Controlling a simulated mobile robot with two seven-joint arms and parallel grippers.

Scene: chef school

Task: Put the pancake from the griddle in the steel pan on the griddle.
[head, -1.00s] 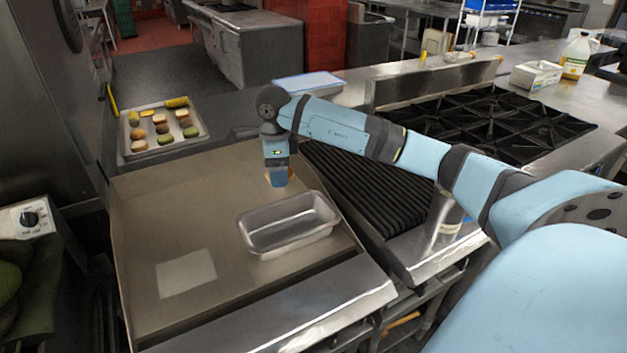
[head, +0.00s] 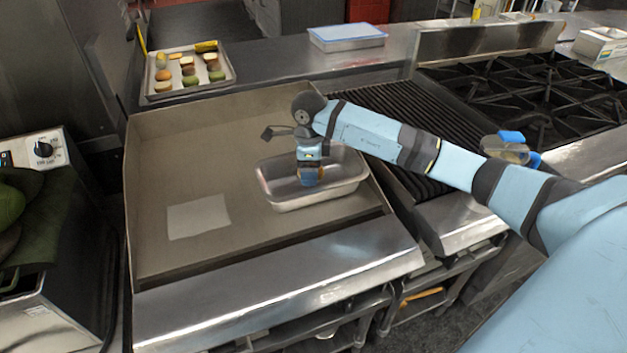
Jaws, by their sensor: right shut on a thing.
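The steel pan (head: 345,187) is a shallow rectangular tray on the right part of the griddle (head: 180,150). My right gripper (head: 309,180) points down over the pan, with its fingertips within the pan's outline. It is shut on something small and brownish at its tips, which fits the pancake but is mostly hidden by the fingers. I cannot tell whether it touches the pan floor. No other pancake shows on the griddle. My left gripper is out of view.
A pale rectangular patch (head: 198,217) shows on the bare griddle left of the pan. A tray (head: 222,72) of small round items stands behind the griddle. A ribbed grill (head: 400,105) and black burner grates (head: 530,95) lie to the right.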

